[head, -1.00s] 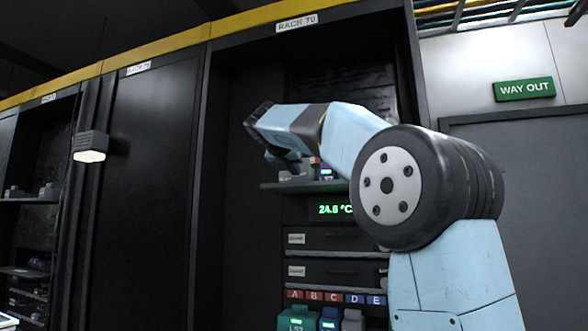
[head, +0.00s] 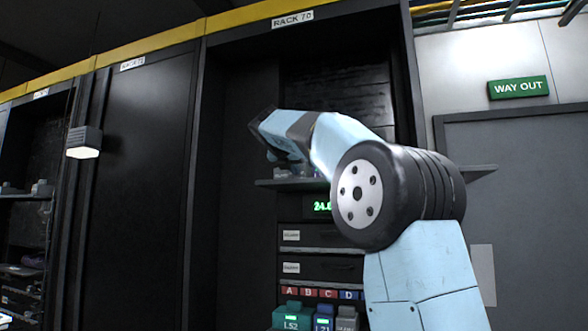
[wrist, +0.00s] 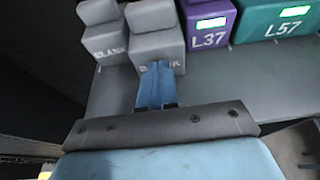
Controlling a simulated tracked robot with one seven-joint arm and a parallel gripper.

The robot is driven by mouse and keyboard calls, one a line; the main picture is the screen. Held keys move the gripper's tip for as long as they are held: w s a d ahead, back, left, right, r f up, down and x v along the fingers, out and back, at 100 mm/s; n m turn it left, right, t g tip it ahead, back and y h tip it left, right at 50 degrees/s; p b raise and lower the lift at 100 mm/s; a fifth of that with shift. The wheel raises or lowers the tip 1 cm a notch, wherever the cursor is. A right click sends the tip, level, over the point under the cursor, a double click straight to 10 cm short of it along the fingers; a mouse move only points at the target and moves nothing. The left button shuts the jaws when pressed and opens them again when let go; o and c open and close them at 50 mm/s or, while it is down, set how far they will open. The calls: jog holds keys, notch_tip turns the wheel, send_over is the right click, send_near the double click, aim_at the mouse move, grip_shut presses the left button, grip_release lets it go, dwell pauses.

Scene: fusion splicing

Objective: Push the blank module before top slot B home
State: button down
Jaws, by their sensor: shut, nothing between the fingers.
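The grey blank module (wrist: 156,40) straight ahead of my gripper stands on the upper shelf (wrist: 108,100) in the wrist view. Its front stands a little further out than its neighbours. My gripper (wrist: 157,68) is shut and empty, with its blue fingertips at the lower front of this module, covering part of its BLANK lettering. They look touching or nearly so; I cannot tell which. In the head view my wrist (head: 282,135) reaches into Rack 70 just above the upper shelf (head: 262,183). The fingers and the module are mostly hidden there. The slot letters of the upper shelf are not visible.
Another blank module (wrist: 98,28) stands close on the left. A purple L37 module (wrist: 208,24) and a teal L57 module (wrist: 277,18) stand to the right. Drawers (head: 310,236) and a lower lettered row (head: 305,293) lie below. Dark rack side walls flank the opening.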

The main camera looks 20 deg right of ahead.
jog(key=shift+w+d, duration=0.6)
jog(key=shift+w, duration=0.2)
jog(key=shift+w+d, duration=0.6)
jog(key=shift+w, duration=0.2)
jog(key=s+a, duration=0.4)
jog(key=s, duration=0.2)
jog(key=shift+s+a, duration=0.25)
jog(key=shift+a, duration=0.15)
jog(key=shift+d, duration=0.1)
